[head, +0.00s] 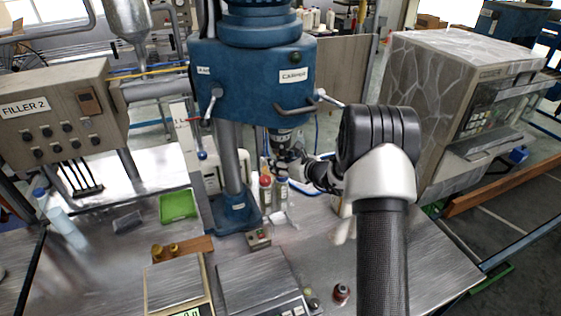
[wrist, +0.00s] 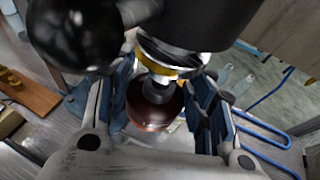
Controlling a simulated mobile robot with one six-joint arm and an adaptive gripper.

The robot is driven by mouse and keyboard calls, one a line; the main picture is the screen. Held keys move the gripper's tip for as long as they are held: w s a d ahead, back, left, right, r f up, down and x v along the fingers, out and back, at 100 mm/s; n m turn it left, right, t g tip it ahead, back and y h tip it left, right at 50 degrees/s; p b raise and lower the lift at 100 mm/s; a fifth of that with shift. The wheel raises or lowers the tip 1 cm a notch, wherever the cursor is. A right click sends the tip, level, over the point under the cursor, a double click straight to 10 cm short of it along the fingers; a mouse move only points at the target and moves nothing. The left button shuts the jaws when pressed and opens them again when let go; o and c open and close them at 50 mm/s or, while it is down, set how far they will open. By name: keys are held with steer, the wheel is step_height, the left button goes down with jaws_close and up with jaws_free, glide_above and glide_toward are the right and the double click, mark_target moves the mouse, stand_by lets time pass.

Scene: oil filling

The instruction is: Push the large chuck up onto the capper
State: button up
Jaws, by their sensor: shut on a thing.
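The blue capper (head: 250,75) stands at the middle of the bench in the head view. My gripper (head: 284,160) is directly under its head, by the dark spindle (head: 280,135). In the wrist view, my gripper (wrist: 160,92) has its blue-padded fingers shut on the large chuck (wrist: 155,112), a copper-brown rounded piece. The chuck's pale metal neck lies just below the spindle's yellow-ringed end (wrist: 172,62). I cannot tell whether the two touch or are joined. In the head view the chuck is mostly hidden by my gripper.
The capper's lever ball (wrist: 75,32) is close to my fingers. Small bottles (head: 266,192) stand beneath my gripper. A dark red part (head: 341,292) lies at the bench front; brass parts (head: 165,250) sit on a wooden block. A green tray (head: 178,206) is left of the column.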

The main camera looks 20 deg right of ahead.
steer(key=shift+r, duration=0.65)
stand_by(1.4)
steer(key=o, duration=1.4)
steer(key=shift+f, duration=0.1)
steer(key=shift+s, duration=0.1)
steer(key=v, duration=1.2)
